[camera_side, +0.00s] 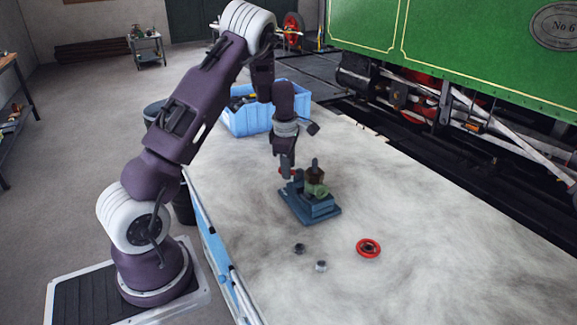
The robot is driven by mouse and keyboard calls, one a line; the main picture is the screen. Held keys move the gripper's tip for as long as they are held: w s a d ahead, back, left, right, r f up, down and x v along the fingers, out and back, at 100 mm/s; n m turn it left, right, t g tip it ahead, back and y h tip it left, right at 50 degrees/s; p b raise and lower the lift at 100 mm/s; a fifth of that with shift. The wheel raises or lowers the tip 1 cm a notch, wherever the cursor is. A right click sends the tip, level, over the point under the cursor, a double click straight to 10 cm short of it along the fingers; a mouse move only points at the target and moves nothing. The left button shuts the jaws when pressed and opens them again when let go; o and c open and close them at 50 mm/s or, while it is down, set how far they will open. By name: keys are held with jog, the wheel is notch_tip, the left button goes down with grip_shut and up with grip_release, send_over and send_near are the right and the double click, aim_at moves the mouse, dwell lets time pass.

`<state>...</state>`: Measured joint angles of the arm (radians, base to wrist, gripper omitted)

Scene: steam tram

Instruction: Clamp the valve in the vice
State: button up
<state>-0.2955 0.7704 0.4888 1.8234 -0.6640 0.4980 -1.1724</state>
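The blue vice (318,210) stands on the pale tabletop. A small valve (316,187), with a greenish body and a dark brown upper part with a stem, sits upright at the vice's jaws. I cannot tell whether the jaws press on it. My gripper (287,172) points down just left of the valve, at the back-left end of the vice. The finger gap is too small to see.
A red handwheel (368,248) lies on the table right of two small nuts, one dark (299,249) and one grey (321,266). A blue crate (247,122) with dark contents stands at the table's back left. The table's right side is clear; a green tram (460,50) stands beyond.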

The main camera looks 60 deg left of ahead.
grip_shut()
jog(key=shift+a, duration=0.1)
dwell(0.3)
jog(key=m, duration=0.3)
jog(key=shift+w+a+m+h, duration=0.3)
jog(key=shift+a+m, duration=0.1)
jog(key=shift+w+m+h, duration=0.45)
jog(key=shift+w+m, duration=0.25)
jog(key=shift+m, duration=1.8)
jog(key=shift+w+m+h, duration=0.4)
jog(key=shift+w+m, duration=0.3)
jog(key=shift+m, duration=1.8)
jog(key=shift+w+m+h, duration=0.45)
jog(key=shift+w+m, duration=0.25)
jog(key=shift+m, duration=1.8)
